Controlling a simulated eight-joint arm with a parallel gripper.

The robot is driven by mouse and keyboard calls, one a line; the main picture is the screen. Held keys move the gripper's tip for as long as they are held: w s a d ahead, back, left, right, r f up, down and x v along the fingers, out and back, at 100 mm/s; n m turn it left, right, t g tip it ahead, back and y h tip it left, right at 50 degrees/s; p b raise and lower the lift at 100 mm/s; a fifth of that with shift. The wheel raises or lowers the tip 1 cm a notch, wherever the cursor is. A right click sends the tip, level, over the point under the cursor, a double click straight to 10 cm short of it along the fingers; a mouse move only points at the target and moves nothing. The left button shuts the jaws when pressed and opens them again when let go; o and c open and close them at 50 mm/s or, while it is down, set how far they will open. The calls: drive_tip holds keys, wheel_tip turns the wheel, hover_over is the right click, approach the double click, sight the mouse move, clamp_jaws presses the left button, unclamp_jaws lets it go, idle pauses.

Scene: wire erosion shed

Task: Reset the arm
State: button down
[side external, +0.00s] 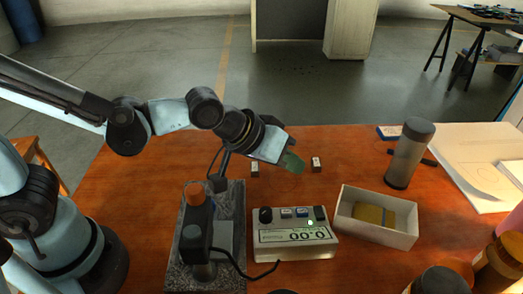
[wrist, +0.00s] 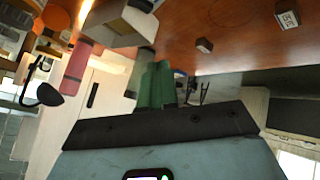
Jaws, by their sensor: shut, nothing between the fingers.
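My gripper (side external: 293,162) hangs above the middle of the wooden table, at the end of my arm reaching in from the left. Its green fingers are shut with nothing between them. The closed fingers also show in the wrist view (wrist: 157,84), pointing up the picture, with the table tilted beyond them. Two small labelled blocks stand on the table near the gripper in the side view, a left one (side external: 255,169) and a right one (side external: 316,164). The gripper appears apart from both.
A granite stand (side external: 236,262) with an orange-topped post is below the arm. A digital readout box (side external: 294,245) is cabled beside it. A white open box (side external: 372,235) holds yellowish pieces. A grey cylinder (side external: 409,155) stands behind it. Papers (side external: 465,150) and jars crowd the right.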

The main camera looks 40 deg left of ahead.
drive_tip(key=s+a+r+y, duration=0.1)
drive_tip(key=s+a+y, duration=0.1)
drive_tip(key=a, duration=0.7)
drive_tip(key=s+a+r+y, duration=0.1)
drive_tip(key=s+a+y, duration=0.1)
drive_tip(key=s+a, duration=0.3)
drive_tip(key=a, duration=0.4)
drive_tip(key=shift+s+a+m+g, duration=0.15)
drive_tip(key=shift+m+g, duration=0.15)
